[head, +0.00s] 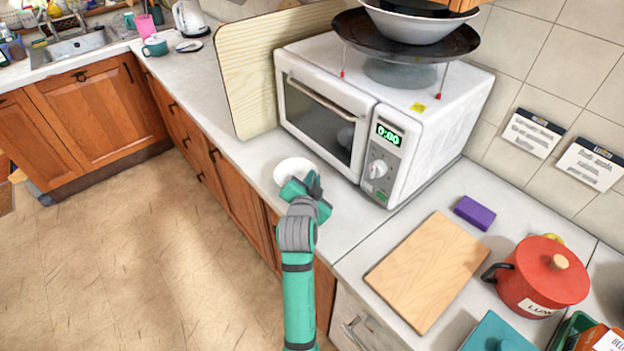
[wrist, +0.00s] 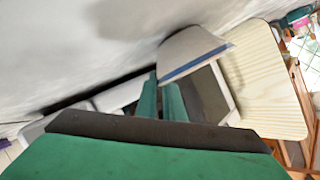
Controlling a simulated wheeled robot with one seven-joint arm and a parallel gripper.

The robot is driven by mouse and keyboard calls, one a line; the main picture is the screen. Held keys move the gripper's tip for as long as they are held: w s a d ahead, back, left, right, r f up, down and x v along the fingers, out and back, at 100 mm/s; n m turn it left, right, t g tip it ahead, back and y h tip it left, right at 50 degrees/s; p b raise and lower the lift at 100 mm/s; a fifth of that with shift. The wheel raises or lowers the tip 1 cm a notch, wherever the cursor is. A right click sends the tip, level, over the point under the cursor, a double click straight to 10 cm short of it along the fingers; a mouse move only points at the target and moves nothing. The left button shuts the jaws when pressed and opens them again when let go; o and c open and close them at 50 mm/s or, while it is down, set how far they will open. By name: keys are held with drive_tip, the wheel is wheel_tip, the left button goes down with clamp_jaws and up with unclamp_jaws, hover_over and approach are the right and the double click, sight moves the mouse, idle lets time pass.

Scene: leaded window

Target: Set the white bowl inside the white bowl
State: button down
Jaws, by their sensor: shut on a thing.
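One white bowl (head: 290,167) is at the counter's front edge, before the microwave. My gripper (head: 302,186) is shut on its near right side and covers part of it. I cannot tell whether this bowl touches the counter. Another white bowl (head: 415,25) sits up on a dark round pan (head: 362,36) above the microwave; its top is cut off by the frame. In the wrist view my green fingers (wrist: 170,98) are close together. A large pale surface fills the upper part of that view, and I cannot tell what it is.
The white microwave (head: 340,120) stands right behind my gripper, its door shut. A wooden board (head: 245,75) leans at its left side. A cutting board (head: 428,270), purple block (head: 474,213) and red pot (head: 543,277) lie to the right. Counter left of the leaning board is mostly clear.

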drive_tip(key=c, duration=1.9)
unclamp_jaws()
drive_tip(key=shift+o, duration=0.2)
drive_tip(key=shift+s, duration=0.1)
